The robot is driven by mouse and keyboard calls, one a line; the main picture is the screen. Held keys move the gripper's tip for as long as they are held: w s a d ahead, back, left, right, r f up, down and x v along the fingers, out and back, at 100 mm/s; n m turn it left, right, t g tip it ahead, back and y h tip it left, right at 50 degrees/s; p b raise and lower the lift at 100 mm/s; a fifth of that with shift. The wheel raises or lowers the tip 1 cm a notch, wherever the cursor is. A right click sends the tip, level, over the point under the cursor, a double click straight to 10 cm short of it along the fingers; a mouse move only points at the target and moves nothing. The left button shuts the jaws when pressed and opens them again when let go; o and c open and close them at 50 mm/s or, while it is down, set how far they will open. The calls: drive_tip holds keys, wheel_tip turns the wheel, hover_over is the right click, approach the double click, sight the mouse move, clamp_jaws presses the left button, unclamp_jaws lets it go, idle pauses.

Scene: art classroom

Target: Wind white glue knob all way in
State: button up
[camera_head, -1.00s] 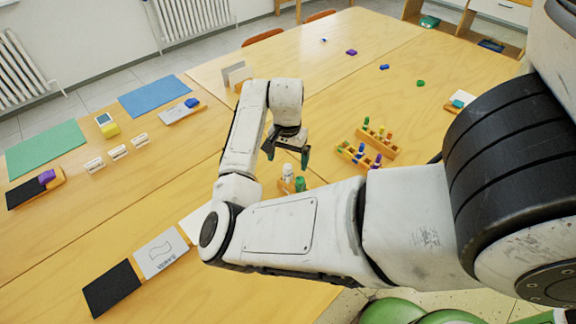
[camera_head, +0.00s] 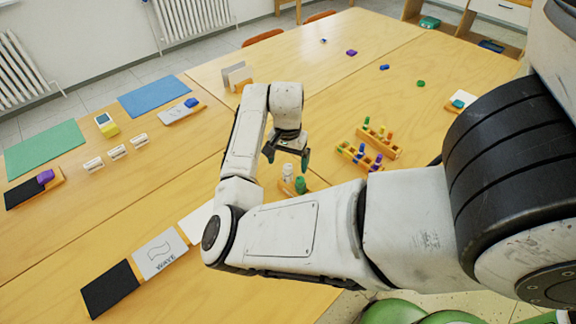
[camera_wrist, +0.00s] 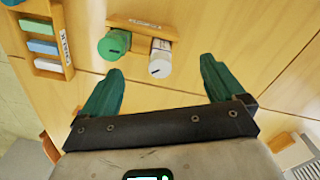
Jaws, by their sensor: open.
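The white glue knob (camera_wrist: 160,62) is a white cylinder with a dark line on its end. It sits in a wooden holder (camera_wrist: 143,27) beside a wider green glue knob (camera_wrist: 114,43). In the head view the white knob (camera_head: 287,171) and green knob (camera_head: 300,184) stand on the table just below my gripper (camera_head: 287,157). In the wrist view my gripper (camera_wrist: 161,68) has its green fingers spread and empty. The white knob lies between the fingertip directions, ahead of them, with no contact visible. How far the knob is wound in cannot be told.
Wooden racks with coloured pegs (camera_head: 368,150) stand right of my gripper. A wooden tray with coloured sticks (camera_wrist: 43,46) lies at the wrist view's upper left. A card (camera_head: 160,252) and black pad (camera_head: 111,288) lie front left. The table behind the gripper is largely clear.

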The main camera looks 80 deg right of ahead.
drive_tip(key=shift+f, duration=0.5)
drive_tip(key=shift+c, duration=0.4)
drive_tip(key=c, duration=1.4)
drive_tip(key=shift+c, duration=0.2)
drive_tip(key=shift+r+n+p, duration=0.1)
drive_tip(key=shift+n+p, duration=2.6)
drive_tip(key=shift+n, duration=0.3)
drive_tip(key=shift+n+p, duration=1.9)
drive_tip(key=shift+n, duration=0.9)
drive_tip(key=o, duration=1.5)
